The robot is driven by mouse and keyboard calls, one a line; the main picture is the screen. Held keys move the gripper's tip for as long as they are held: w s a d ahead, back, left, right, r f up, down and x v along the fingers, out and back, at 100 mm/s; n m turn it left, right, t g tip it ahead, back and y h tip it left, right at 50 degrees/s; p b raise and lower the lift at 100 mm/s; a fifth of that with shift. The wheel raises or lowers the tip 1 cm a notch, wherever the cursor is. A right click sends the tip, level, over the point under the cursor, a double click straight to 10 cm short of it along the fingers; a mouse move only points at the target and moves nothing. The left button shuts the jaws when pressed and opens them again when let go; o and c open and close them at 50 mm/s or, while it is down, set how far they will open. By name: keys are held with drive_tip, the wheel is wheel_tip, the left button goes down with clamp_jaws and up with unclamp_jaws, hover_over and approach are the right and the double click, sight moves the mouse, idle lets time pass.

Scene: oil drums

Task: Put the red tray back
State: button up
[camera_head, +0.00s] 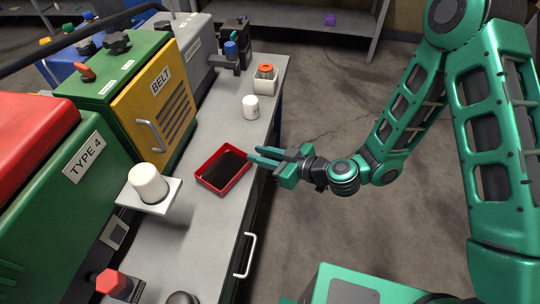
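The red tray (203,182) is a shallow rectangular tray with a dark inside. It lies flat on the grey bench, between the machines and the bench's right edge. My green gripper (256,153) is at the tray's upper right corner, reaching in from the right over the bench edge. Its two fingers are apart, with a gap between them. The fingertips are close to the tray's rim, and I cannot tell whether they touch it. Nothing shows held between them.
A white cylinder (148,182) stands on a small plate left of the tray. Another white cylinder (251,106) and an orange-topped container (265,79) stand farther back. A yellow BELT machine (160,95) and a green TYPE 4 machine (75,180) line the left side. Clear floor lies right.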

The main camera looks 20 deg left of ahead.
drive_tip(key=shift+v, duration=1.9)
drive_tip(key=w+d+r+m+h, duration=0.1)
drive_tip(key=d+r+m+h, duration=0.15)
drive_tip(key=d, duration=0.95)
drive_tip(key=w+d+r+m+g+h, duration=0.15)
drive_tip(key=d+h, duration=0.25)
drive_tip(key=d, duration=0.8)
drive_tip(key=w+d+r+m+h, duration=0.1)
drive_tip(key=d+r+m+h, duration=0.2)
drive_tip(key=d, duration=0.9)
drive_tip(key=s+d+r+m+h, duration=0.1)
drive_tip(key=s+d+r+m, duration=0.15)
drive_tip(key=d, duration=0.35)
drive_tip(key=s+d+r+m+h, duration=0.2)
drive_tip(key=s+d+m, duration=0.1)
drive_tip(key=d, duration=0.3)
drive_tip(key=s+d+r+m+g, duration=0.1)
drive_tip(key=s+d+r+m, duration=0.2)
drive_tip(key=s, duration=0.4)
drive_tip(key=s+d+r+m+g, duration=0.1)
drive_tip(key=s+d+r+m, duration=0.2)
drive_tip(key=s+d+m, duration=0.2)
drive_tip(key=shift+s+m+h, duration=0.35)
drive_tip(key=shift+s, duration=0.6)
